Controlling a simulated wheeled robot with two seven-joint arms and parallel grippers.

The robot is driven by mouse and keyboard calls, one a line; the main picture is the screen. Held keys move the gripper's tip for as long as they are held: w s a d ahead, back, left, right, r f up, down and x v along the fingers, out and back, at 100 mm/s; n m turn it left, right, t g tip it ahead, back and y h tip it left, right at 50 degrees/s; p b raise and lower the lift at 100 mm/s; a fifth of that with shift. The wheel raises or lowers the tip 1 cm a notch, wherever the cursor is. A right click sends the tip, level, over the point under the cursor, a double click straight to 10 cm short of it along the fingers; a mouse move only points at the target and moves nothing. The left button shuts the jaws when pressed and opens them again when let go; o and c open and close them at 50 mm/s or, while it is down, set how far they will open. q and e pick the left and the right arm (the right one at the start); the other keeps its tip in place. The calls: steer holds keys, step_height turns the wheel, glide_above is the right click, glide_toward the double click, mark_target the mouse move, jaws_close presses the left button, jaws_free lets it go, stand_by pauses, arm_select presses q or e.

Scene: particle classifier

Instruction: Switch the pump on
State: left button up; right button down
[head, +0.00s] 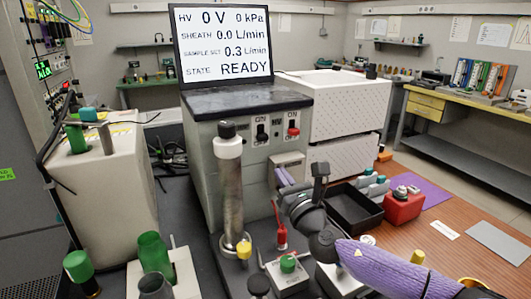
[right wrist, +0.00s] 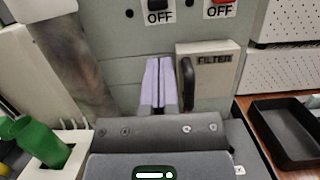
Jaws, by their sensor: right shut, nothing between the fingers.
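The grey instrument (head: 225,165) has two switches on its front, a black one (head: 262,132) and a red one (head: 293,131), with ON above and OFF below. I cannot read a pump label or tell the lever positions. The right wrist view cuts off the black switch (right wrist: 158,5) and the red switch (right wrist: 222,3) at its top edge. My right gripper (head: 279,171) is shut and empty, its lavender fingers (right wrist: 158,62) pointing at the panel below the black switch, beside the FILTER box (right wrist: 208,75). Contact with the panel cannot be told. My left gripper is not in view.
The display (head: 222,45) on top reads 0 V, sheath 0.0, sample 0.3 L/min, READY. A metal column (head: 230,190) stands left of the fingers. A black tray (head: 355,208) and a red container (head: 402,206) lie to the right. A green bottle (head: 154,255) stands front left.

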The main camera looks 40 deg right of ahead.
mark_target(261, 143)
steer(key=b+x, duration=0.1)
steer(key=x, duration=0.6)
steer(key=shift+w+d, duration=0.15)
steer(key=shift+w, duration=0.2)
steer(key=shift+w+d+r, duration=0.1)
steer(key=shift+w+r, duration=0.05)
steer(key=shift+w, duration=0.3)
